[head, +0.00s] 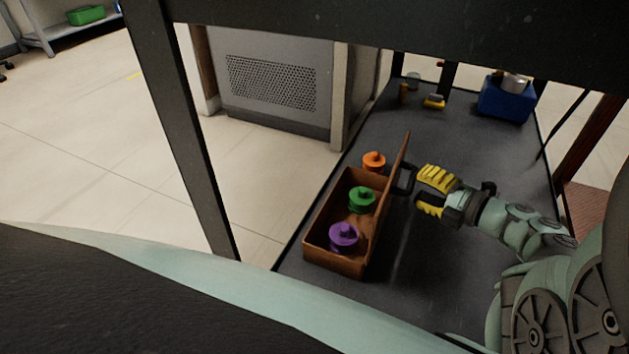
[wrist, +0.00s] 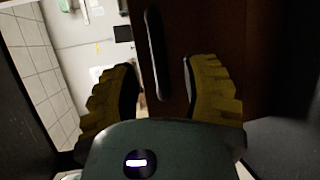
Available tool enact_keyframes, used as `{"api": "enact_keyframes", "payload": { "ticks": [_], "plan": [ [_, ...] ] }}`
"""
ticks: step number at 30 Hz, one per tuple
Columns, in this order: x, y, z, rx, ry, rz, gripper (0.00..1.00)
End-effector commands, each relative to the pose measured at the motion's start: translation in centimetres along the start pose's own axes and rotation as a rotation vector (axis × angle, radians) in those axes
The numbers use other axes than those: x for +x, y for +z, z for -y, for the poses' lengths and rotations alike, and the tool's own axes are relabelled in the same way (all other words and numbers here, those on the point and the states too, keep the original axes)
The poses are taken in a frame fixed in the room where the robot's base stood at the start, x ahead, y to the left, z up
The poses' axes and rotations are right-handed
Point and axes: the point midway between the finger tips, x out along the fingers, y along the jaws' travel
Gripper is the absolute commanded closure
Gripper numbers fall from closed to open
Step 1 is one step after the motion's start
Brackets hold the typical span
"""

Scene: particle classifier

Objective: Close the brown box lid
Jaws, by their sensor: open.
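The brown box (head: 335,263) stands on the dark table with its lid (head: 398,160) open, raised upright along the box's right side. A dark handle (head: 404,180) sticks out from the lid's outer face. My gripper (head: 422,191), with yellow fingers, is open just right of the handle, pointing at it. In the wrist view the brown lid (wrist: 215,35) fills the upper right, and its long dark handle (wrist: 156,50) lies ahead between the open fingers (wrist: 160,78). I cannot tell whether they touch it.
A purple piece (head: 344,235) and a green piece (head: 361,199) sit in the box; an orange piece (head: 374,160) is at its far end. A blue bin (head: 505,103) and a small yellow object (head: 434,102) stand farther back. A dark post (head: 190,130) rises at left. The table's middle is clear.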

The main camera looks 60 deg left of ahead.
Motion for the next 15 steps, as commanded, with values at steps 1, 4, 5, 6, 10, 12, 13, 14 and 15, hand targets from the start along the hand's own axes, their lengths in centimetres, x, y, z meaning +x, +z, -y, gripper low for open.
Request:
{"api": "enact_keyframes", "payload": {
  "ticks": [1, 4, 5, 6, 10, 12, 13, 14, 15],
  "plan": [
    [1.1, -0.3, 0.1, -0.001, 0.003, -0.009, 0.54],
    [2.3, -0.2, 0.2, -0.001, 0.0, -0.006, 0.54],
    [2.6, -0.1, 0.2, -0.001, -0.001, -0.005, 0.54],
    [2.9, -0.1, 0.2, -0.001, -0.001, -0.005, 0.54],
    [3.4, -0.1, 0.1, 0.001, -0.001, -0.004, 0.54],
    [3.5, -0.1, 0.0, 0.001, -0.001, -0.004, 0.54],
    [3.5, -0.1, 0.0, 0.001, -0.001, -0.004, 0.54],
    [3.5, -0.1, 0.0, 0.001, -0.001, -0.004, 0.54],
    [3.5, -0.1, 0.0, 0.001, -0.001, -0.004, 0.54]
  ]
}}
